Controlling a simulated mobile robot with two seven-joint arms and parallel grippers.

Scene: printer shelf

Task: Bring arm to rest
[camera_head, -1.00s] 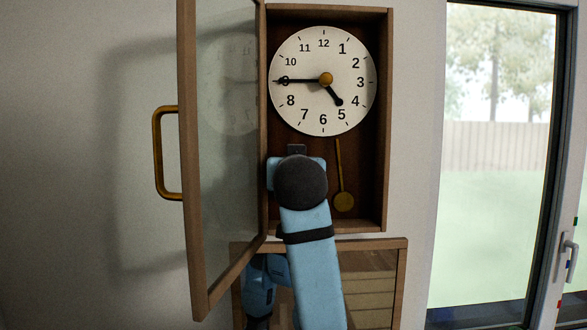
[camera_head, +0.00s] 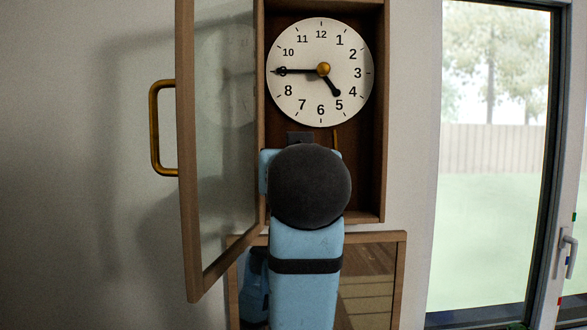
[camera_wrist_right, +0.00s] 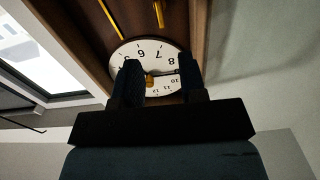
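A wall clock in a brown wooden case has a white face (camera_head: 320,73) with black hands and a gold centre. Its glass door (camera_head: 220,150) stands open to the left, with a gold handle (camera_head: 157,128). My right arm comes up from below in front of the case, and its round dark joint hides most of the pendulum (camera_head: 335,139). In the right wrist view my right gripper (camera_wrist_right: 157,68) has its fingers apart and nothing held between them. The clock face (camera_wrist_right: 160,52) shows upside down beyond the fingers. My left gripper is not in view.
A lower wooden cabinet with a glass front (camera_head: 367,285) sits just beneath the clock, close behind my arm. A glazed door (camera_head: 495,180) with a handle is at the right. The grey wall at the left is clear.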

